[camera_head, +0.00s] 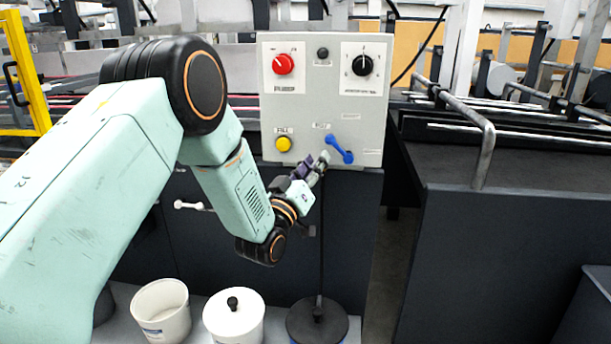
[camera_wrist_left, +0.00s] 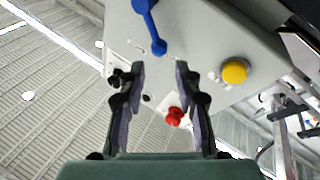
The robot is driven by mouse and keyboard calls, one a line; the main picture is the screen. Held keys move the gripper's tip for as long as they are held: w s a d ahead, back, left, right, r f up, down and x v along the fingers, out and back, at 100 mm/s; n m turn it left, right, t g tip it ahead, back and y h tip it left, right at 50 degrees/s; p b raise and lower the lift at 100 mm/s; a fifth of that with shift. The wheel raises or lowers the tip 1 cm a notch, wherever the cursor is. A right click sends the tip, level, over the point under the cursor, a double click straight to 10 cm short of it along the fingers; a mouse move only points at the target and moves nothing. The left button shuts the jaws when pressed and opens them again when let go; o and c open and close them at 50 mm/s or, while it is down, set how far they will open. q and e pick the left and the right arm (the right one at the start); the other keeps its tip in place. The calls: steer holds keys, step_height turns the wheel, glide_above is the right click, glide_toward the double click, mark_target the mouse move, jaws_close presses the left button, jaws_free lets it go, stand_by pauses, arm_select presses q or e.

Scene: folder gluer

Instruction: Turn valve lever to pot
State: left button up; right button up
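The blue valve lever (camera_head: 340,149) is on the lower right of the grey control panel (camera_head: 315,105). In the head view it slants from upper left to lower right. In the left wrist view the lever (camera_wrist_left: 150,28) lies just beyond the fingertips, between their lines. My left gripper (camera_head: 322,160) is just below and left of the lever. In the left wrist view the gripper (camera_wrist_left: 160,66) has its fingers spread with nothing between them. Whether a finger touches the lever I cannot tell. My right gripper is not in view. The labels around the lever are too small to read surely.
The panel also carries a red knob (camera_head: 283,64), a black selector (camera_head: 362,65) and a yellow button (camera_head: 283,144). Below stand an open white pot (camera_head: 161,311), a white lidded pot (camera_head: 234,320) and a dark lidded pot (camera_head: 317,321). A dark machine side (camera_head: 500,260) is at right.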

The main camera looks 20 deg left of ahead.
arm_select(q)
steer(key=shift+v, duration=2.1)
steer(key=s+d+f+m+g, duration=0.1)
steer(key=s+f+g, duration=0.5)
steer(key=f, duration=0.6)
steer(key=s+d+f+m+g, duration=0.1)
steer(key=s+f+g, duration=0.5)
steer(key=f, duration=0.6)
steer(key=s+f+g, duration=0.3)
steer(key=s, duration=0.7)
steer(key=s+d+f+m+g, duration=0.1)
steer(key=s+f+g, duration=0.2)
steer(key=s, duration=0.8)
steer(key=s+d+f+g+y, duration=0.1)
steer(key=s+f+g, duration=0.2)
steer(key=s, duration=0.8)
step_height(320, 180, down, 2)
steer(key=shift+s+d+f+m+g, duration=0.2)
steer(key=shift+s+m+g, duration=0.1)
steer(key=shift+g, duration=0.1)
steer(key=shift+o, duration=0.5)
